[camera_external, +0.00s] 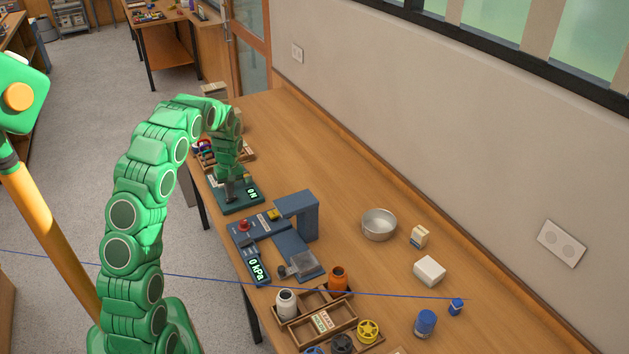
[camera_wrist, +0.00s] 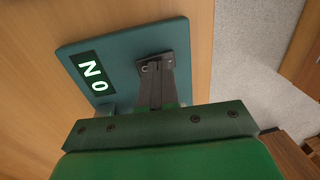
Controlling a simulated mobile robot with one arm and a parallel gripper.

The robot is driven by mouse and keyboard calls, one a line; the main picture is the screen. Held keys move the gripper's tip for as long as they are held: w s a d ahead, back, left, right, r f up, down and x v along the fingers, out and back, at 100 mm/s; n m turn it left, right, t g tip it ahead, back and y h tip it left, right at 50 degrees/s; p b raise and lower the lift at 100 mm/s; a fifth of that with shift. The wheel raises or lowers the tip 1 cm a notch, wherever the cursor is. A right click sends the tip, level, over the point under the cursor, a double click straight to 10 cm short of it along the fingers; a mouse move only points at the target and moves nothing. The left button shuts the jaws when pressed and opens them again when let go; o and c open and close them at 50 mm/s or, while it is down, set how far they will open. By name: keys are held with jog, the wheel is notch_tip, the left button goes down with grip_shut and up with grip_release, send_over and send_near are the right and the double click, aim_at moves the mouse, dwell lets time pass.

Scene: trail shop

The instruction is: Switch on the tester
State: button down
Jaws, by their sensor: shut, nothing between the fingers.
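My gripper (camera_external: 230,196) is shut and empty, pointing down over a teal plate-like device (camera_external: 242,206); its closed fingers also show in the wrist view (camera_wrist: 154,66). I cannot tell whether the fingertips touch the plate. The teal device (camera_wrist: 178,35) has a lit display (camera_wrist: 93,77) reading "0 N". Just nearer the camera in the external view stands a blue-grey machine (camera_external: 297,215) with an overhanging arm, a red knob (camera_external: 243,225), a yellow part (camera_external: 273,215) and a lit display (camera_external: 258,271) reading "0 hPa". Neither device carries a readable name.
A wooden divided tray (camera_external: 322,337) holds jars and spools at the front. A metal bowl (camera_external: 379,224), a carton (camera_external: 419,236), a white block (camera_external: 429,270) and blue containers (camera_external: 425,323) stand to the right. Another tray lies behind my gripper. The table's back right is clear.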

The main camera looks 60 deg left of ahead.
aim_at(225, 200)
notch_tip(225, 200, up, 14)
jog(key=s, duration=0.2)
dwell(0.4)
jog(key=shift+f, duration=0.15)
